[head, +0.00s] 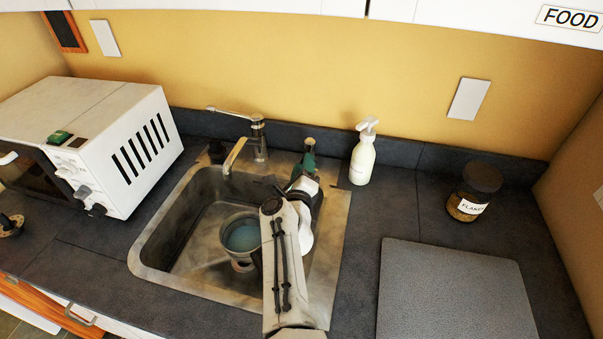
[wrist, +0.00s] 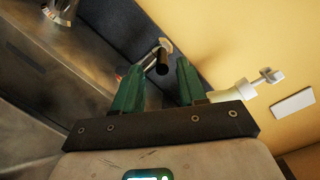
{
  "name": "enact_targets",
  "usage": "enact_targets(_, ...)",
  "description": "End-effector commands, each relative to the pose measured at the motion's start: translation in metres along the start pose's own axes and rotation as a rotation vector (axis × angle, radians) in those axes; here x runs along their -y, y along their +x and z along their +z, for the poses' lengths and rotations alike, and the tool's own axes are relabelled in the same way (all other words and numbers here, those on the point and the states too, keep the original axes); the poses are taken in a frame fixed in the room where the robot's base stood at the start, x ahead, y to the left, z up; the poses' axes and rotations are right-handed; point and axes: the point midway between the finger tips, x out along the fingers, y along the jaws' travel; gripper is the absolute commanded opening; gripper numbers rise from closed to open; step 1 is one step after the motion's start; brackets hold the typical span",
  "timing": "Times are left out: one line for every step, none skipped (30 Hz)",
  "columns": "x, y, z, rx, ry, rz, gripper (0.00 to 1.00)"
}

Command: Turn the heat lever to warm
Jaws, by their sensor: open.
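My gripper (head: 307,160) reaches over the back right edge of the sink, with its green fingers pointing at the back ledge. In the wrist view the fingers of my gripper (wrist: 160,68) are open. A short dark cylindrical handle (wrist: 163,60) on a pale metal stem shows in the gap between the fingertips; it looks like the heat lever. I see no finger touching it, and cannot tell how deep it sits between them. Its end (head: 309,142) seems to show just past the fingers in the head view. Its warm mark cannot be read.
The metal tap (head: 258,140) stands left of my gripper. A white soap bottle (head: 363,153) stands close on the right. A pot (head: 240,236) sits in the sink (head: 190,225). Farther off are a white oven (head: 130,140), a flakes jar (head: 470,195) and a grey board (head: 450,290).

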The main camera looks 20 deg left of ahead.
Motion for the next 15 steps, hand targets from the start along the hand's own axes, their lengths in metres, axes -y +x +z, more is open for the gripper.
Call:
enact_targets(0.006,-0.009,0.003,0.0,-0.004,0.0,0.41)
enact_targets(0.004,-0.015,0.004,0.002,-0.002,0.001,0.41)
enact_targets(0.003,-0.022,0.003,0.001,-0.002,0.002,0.41)
enact_targets(0.003,-0.026,0.003,0.002,-0.001,0.001,0.41)
enact_targets(0.004,-0.031,0.002,0.001,-0.002,0.001,0.41)
enact_targets(0.004,-0.036,0.002,0.001,-0.003,0.0,0.41)
enact_targets(0.003,-0.04,0.002,0.001,-0.002,0.0,0.41)
enact_targets(0.002,-0.043,0.001,0.0,-0.002,0.001,0.41)
enact_targets(0.002,-0.047,0.001,0.0,-0.001,0.0,0.41)
enact_targets(0.002,-0.05,0.001,0.0,-0.001,0.0,0.41)
enact_targets(0.001,-0.052,0.0,-0.001,-0.001,0.0,0.41)
enact_targets(0.001,-0.055,0.0,0.0,-0.001,0.0,0.41)
enact_targets(0.001,-0.056,0.0,-0.001,-0.001,0.0,0.41)
enact_targets(0.001,-0.057,-0.001,-0.001,-0.001,0.0,0.41)
enact_targets(0.001,-0.059,-0.001,-0.002,-0.001,-0.001,0.41)
